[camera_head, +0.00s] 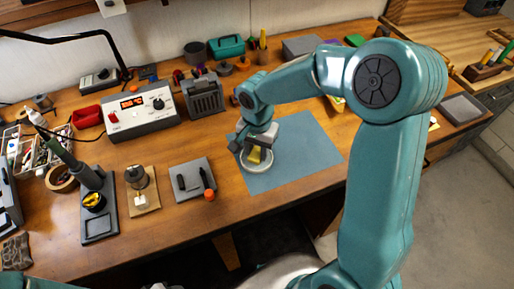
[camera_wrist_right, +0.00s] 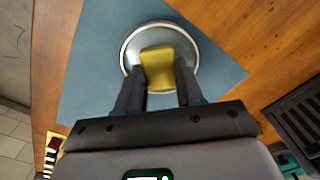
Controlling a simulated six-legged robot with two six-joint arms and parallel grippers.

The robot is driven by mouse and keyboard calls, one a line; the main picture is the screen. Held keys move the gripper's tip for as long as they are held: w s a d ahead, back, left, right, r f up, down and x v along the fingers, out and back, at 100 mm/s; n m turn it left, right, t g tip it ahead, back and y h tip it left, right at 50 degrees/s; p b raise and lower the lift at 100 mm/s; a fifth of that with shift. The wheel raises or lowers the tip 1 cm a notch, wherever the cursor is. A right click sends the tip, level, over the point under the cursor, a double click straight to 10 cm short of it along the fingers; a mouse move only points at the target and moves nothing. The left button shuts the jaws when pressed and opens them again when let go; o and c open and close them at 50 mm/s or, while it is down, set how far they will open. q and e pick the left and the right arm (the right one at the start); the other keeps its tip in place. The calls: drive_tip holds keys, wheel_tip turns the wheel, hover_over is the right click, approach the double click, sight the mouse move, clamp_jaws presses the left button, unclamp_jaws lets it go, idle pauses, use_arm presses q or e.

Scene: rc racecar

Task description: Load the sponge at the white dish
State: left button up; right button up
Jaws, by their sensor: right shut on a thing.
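The yellow sponge (camera_wrist_right: 158,68) is between the fingers of my right gripper (camera_wrist_right: 160,84) in the right wrist view, and the gripper is shut on it. The sponge (camera_head: 255,155) also shows below my right gripper (camera_head: 256,146) in the head view. The round white dish (camera_wrist_right: 127,52) lies under the sponge on the blue-grey mat; its rim (camera_head: 262,171) shows in the head view. The sponge is over the dish; I cannot tell whether it touches the bottom. My left gripper is not in view.
The blue-grey mat (camera_head: 305,150) lies on the wooden bench (camera_head: 150,238). A grey tray with black tools (camera_head: 190,190) is left of the dish, with an orange cap (camera_head: 209,195) near it. A soldering station (camera_head: 142,115) stands behind. The mat right of the dish is clear.

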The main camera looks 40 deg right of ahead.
sight(257, 153)
drive_tip(key=shift+f+b, duration=0.45)
drive_tip(key=shift+f, duration=0.05)
idle(1.8)
drive_tip(key=shift+r, duration=0.55)
drive_tip(key=shift+r+p, duration=2.05)
drive_tip(key=shift+r, duration=0.95)
drive_tip(key=shift+f, duration=0.1)
